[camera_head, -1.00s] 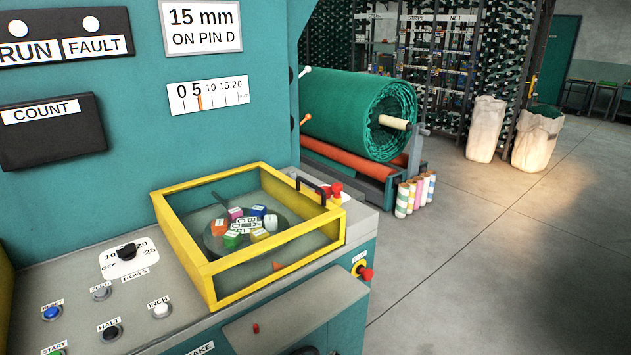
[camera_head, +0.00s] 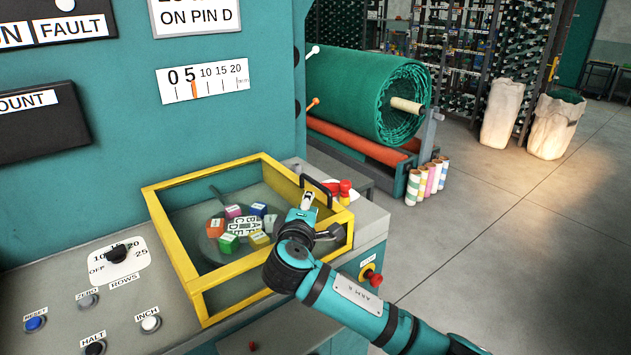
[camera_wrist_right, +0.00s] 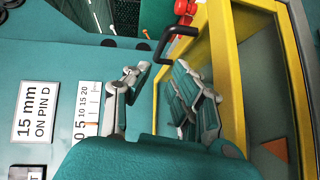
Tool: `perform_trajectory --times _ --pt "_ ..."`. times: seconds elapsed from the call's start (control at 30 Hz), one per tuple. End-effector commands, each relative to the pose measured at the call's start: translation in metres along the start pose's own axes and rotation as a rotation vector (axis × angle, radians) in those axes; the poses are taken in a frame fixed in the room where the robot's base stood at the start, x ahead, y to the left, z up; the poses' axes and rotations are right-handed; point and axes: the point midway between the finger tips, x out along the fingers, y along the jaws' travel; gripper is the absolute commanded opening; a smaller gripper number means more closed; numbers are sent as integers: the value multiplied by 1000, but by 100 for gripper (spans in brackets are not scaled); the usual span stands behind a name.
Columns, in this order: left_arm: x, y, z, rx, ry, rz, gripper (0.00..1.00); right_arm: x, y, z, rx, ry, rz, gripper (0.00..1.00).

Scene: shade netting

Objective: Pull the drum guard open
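The drum guard (camera_head: 175,255) is a yellow frame with a clear pane, lying shut over a round drum (camera_head: 213,228) with coloured blocks. Its black handle (camera_head: 318,186) stands at the guard's right back corner; it also shows in the right wrist view (camera_wrist_right: 178,36). My right gripper (camera_head: 318,214) is over the guard's right side, just in front of the handle. In the right wrist view its two fingers (camera_wrist_right: 160,76) are apart with nothing between them, and the handle is beyond the fingertips. My left gripper is not in view.
A red button (camera_head: 345,187) stands behind the handle, and a red knob (camera_head: 372,277) sticks out of the machine's right side. The teal machine wall (camera_head: 225,120) rises behind the guard. Control buttons line the panel at left. The floor (camera_head: 480,240) at right is clear.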

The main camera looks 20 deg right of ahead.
Motion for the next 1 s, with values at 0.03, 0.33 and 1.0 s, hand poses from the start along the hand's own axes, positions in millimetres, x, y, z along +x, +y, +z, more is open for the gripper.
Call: perform_trajectory --times 0.03,0.33,1.0 --pt "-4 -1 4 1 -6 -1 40 12 3 2 -2 -5 1 23" --pt "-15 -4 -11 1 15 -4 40 78 3 1 0 -5 0 23" --pt "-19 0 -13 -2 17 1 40 128 0 0 3 0 -1 23"
